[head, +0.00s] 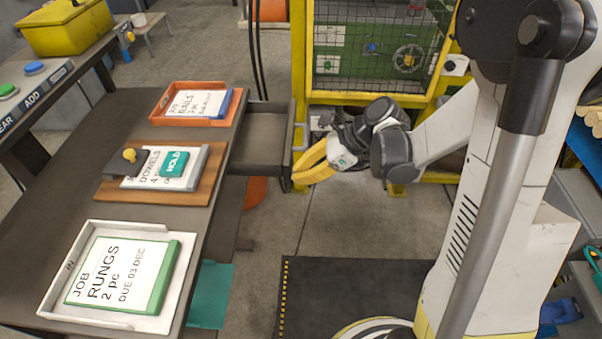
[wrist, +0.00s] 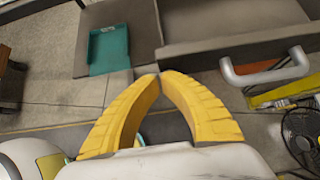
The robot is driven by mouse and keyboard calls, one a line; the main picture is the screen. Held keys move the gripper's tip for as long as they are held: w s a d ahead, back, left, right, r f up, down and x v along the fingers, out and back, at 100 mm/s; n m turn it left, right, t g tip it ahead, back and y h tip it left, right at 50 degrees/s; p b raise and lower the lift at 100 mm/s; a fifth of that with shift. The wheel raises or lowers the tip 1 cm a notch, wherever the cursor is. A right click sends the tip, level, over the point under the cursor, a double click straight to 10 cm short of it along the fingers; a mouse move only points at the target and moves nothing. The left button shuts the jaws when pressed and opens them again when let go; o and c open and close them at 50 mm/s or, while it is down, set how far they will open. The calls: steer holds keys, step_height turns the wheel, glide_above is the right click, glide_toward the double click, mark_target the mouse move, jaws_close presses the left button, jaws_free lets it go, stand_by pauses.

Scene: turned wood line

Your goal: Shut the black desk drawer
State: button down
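The black desk drawer (head: 262,132) stands pulled out from the right side of the dark desk, its inside showing empty. Its front carries a pale bar handle (head: 301,138). In the wrist view the drawer front (wrist: 215,50) is ahead of the fingers, with the handle (wrist: 265,76) to the right of them. My gripper (head: 297,178) has yellow fingers and is just outside the drawer front, near the handle. In the wrist view the fingertips (wrist: 158,76) meet with nothing between them. I cannot tell whether they touch the drawer.
The dark desk (head: 150,107) bears an orange tray (head: 163,112), a wooden board (head: 104,191) and a white tray (head: 50,296). A yellow-framed machine cage (head: 300,60) stands behind the drawer. A dark mat (head: 340,295) lies on the floor. A fan (wrist: 302,135) shows at the wrist view's right.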

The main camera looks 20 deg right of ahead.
mark_target(234, 171)
steer(key=w+a, duration=0.1)
steer(key=a, duration=0.4)
steer(key=w+a, duration=0.2)
steer(key=a, duration=0.3)
steer(key=w+a, duration=0.2)
steer(key=a, duration=0.3)
steer(key=shift+a+b, duration=0.25)
steer(key=shift+b, duration=0.05)
